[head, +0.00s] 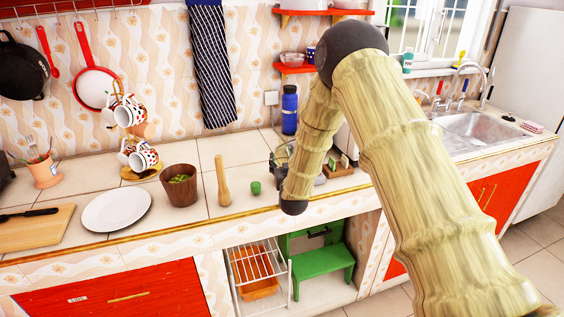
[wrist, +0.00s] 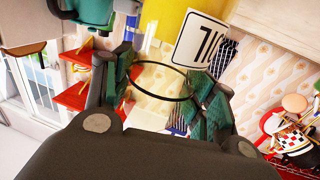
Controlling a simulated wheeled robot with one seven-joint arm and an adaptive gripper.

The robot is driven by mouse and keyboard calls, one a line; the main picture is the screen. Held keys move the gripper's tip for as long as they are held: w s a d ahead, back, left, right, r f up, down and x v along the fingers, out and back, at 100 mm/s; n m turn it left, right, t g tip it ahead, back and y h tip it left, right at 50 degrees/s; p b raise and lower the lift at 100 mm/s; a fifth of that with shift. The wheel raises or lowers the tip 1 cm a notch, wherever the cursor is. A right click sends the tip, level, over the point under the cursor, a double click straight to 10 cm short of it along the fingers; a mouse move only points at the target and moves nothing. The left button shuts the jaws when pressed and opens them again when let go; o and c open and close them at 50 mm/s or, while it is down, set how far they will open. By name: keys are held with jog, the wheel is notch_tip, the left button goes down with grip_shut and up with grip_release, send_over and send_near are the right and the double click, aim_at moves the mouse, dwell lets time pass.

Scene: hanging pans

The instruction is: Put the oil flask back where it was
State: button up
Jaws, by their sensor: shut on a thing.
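My gripper (wrist: 166,88) is shut around a clear flask with yellow oil (wrist: 180,28) in the wrist view. Its green finger pads press on both sides of the glass near a thin dark ring. A white label with black marks is beside the yellow part. The wrist picture looks upside down, with the oil toward its top edge. In the head view my gripper (head: 282,153) is over the back part of the counter (head: 235,150), partly behind my arm. The flask is not clearly seen there, and I cannot tell whether it touches the counter.
A blue bottle (head: 289,110) stands behind my gripper. A wooden rack (head: 338,168) is at the right, partly behind my arm. The sink (head: 475,130) lies farther right.

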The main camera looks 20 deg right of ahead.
jog(key=o, duration=1.1)
jog(key=shift+f, duration=0.1)
jog(key=s, duration=0.4)
jog(key=s+a+b, duration=0.1)
jog(key=s, duration=0.3)
jog(key=s+a+b, duration=0.1)
jog(key=s, duration=0.3)
jog(key=s+a+f+n+g+y, duration=0.1)
jog(key=s+f+g, duration=0.3)
jog(key=s+f, duration=0.65)
jog(key=s+f+g+y, duration=0.1)
jog(key=s+f+g, duration=0.45)
jog(key=f, duration=0.85)
jog(key=s+f+g, duration=0.2)
jog(key=s+f, duration=0.2)
jog(key=s, duration=0.7)
jog(key=s+a+f+g, duration=0.1)
jog(key=s+f+g, duration=0.2)
jog(key=s, duration=0.9)
jog(key=s+f+g+y, duration=0.1)
jog(key=s+f+g, duration=0.2)
jog(key=s, duration=0.9)
jog(key=shift+s+a+f, duration=0.15)
jog(key=shift+a+f, duration=0.05)
jog(key=shift+f, duration=0.4)
jog(key=shift+s+a+f, duration=0.1)
jog(key=shift+a+f, duration=0.05)
jog(key=shift+f, duration=0.4)
